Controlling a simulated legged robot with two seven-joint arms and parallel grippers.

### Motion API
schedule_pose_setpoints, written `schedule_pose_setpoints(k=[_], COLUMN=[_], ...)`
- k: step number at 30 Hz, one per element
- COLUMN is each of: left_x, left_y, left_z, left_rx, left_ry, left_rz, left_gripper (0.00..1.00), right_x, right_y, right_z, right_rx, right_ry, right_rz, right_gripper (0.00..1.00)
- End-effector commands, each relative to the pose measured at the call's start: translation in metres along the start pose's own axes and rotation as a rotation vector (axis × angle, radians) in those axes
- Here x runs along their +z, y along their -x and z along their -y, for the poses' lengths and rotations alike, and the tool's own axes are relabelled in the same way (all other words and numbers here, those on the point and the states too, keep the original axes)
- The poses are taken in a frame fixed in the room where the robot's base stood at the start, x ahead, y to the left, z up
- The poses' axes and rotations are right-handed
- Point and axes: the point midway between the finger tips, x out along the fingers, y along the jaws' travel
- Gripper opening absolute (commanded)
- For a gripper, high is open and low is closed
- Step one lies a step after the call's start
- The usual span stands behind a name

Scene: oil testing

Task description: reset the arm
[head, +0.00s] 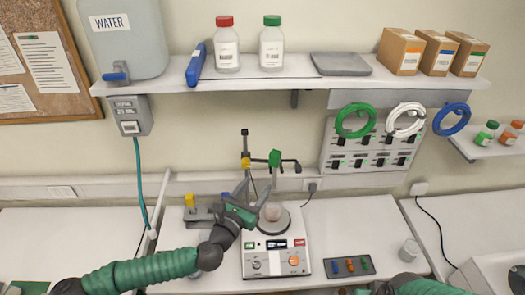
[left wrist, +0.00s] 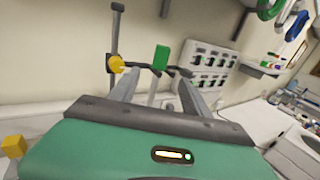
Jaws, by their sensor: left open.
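My left arm (head: 150,268) comes in from the left with a green ribbed sleeve. Its gripper (head: 254,196) is over the left part of the hotplate device, close to the stand with clamps. In the left wrist view the two grey fingers of the gripper (left wrist: 157,92) are apart with nothing held between them. Beyond them are the stand's yellow knob (left wrist: 116,64) and green clamp (left wrist: 161,57). Part of my right arm (head: 415,285) shows at the bottom edge of the head view; its fingers are not seen.
The shelf (head: 300,82) above holds bottles and boxes. The counter at left (head: 70,235) is largely clear.

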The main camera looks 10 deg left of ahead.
Motion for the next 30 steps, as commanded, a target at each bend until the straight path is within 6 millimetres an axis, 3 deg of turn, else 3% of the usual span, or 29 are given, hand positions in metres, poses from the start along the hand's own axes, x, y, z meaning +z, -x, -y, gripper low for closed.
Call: schedule_pose_setpoints(k=[4,7,10,12,15,17,18,21,25,27,30], left_x=[-0.013,-0.051,-0.113,-0.163,-0.238,-0.281,-0.303,-0.334,-0.331,-0.316,-0.294], left_y=[0.003,0.011,0.038,0.067,0.118,0.152,0.173,0.213,0.245,0.256,0.270], left_z=[0.020,0.067,0.126,0.158,0.177,0.170,0.157,0.112,0.050,0.028,0.012], left_rx=[-0.055,-0.201,-0.426,-0.604,-0.872,-1.045,-1.154,-1.394,-1.624,-1.706,-1.774], left_ry=[-0.060,-0.223,-0.485,-0.692,-1.013,-1.225,-1.361,-1.667,-1.985,-2.112,-2.228], left_rz=[-0.019,-0.071,-0.143,-0.191,-0.255,-0.292,-0.314,-0.363,-0.408,-0.411,-0.388], left_gripper=[0.56,0.56,0.56,0.56,0.56,0.56,0.56,0.56,0.56,0.56,0.56], right_x=[0.001,0.004,0.009,0.012,0.017,0.021,0.023,0.029,0.036,0.039,0.043], right_y=[-0.006,-0.019,-0.037,-0.051,-0.072,-0.088,-0.098,-0.121,-0.152,-0.166,-0.180], right_z=[0.000,0.000,0.000,0.000,0.000,0.000,0.000,0.000,0.000,0.000,0.000], right_rx=[0.000,0.000,0.000,0.000,0.000,0.000,0.000,0.000,0.000,0.000,0.000], right_ry=[-0.001,-0.001,-0.001,-0.001,0.000,0.000,0.000,0.000,0.000,0.000,-0.001], right_rz=[-0.001,0.000,0.000,0.000,0.000,0.000,0.000,0.000,0.000,0.000,0.000], right_gripper=[0.36,0.36,0.36,0.36,0.36,0.36,0.36,0.36,0.36,0.36,0.36])
